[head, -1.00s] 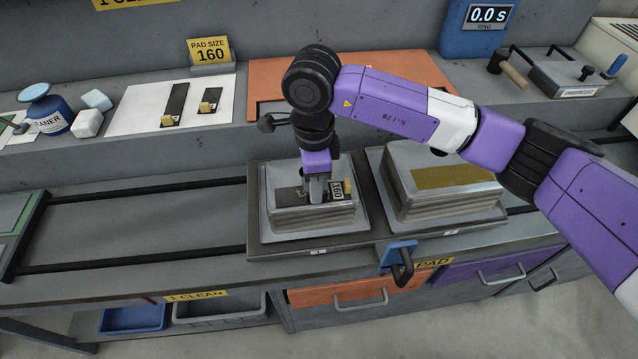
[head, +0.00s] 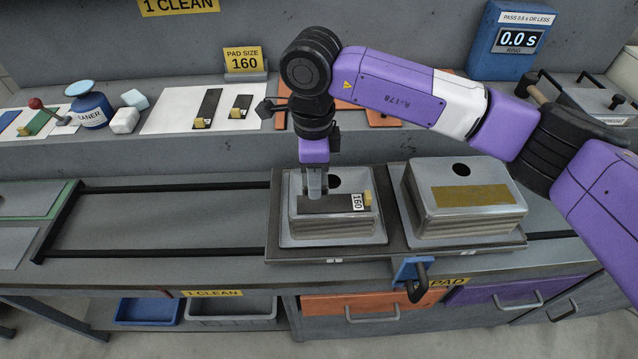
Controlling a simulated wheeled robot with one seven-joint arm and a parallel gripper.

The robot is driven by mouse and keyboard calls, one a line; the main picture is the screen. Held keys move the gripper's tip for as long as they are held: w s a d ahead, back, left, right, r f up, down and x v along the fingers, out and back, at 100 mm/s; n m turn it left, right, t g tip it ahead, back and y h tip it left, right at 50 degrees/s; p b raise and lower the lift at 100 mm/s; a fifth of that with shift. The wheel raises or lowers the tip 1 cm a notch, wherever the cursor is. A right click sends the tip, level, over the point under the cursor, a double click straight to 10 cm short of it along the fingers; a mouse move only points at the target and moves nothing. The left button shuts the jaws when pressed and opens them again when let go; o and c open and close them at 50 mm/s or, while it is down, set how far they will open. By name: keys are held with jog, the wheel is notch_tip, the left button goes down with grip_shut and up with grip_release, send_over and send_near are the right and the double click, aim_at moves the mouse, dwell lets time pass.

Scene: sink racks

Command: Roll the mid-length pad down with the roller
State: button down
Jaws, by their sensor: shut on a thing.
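My gripper (head: 314,192) points down over the left upturned metal sink (head: 295,235) and is shut on the mid-length dark pad (head: 325,204). The pad carries a white label reading 160 and a yellow tab at its right end. It lies at the sink's top, near the front edge; whether it touches all along cannot be told. A dark round hole shows behind it. A wooden handle (head: 541,96), possibly the roller's, is on the back right shelf, partly behind my arm.
The right sink (head: 440,170) bears a gold-brown strip (head: 470,195). Two other dark pads (head: 207,108) (head: 241,106) lie on a white sheet. The rails (head: 150,254) at left are empty.

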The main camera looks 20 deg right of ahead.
jog(key=shift+r+p, duration=0.5)
jog(key=shift+r, duration=1)
jog(key=shift+d, duration=0.1)
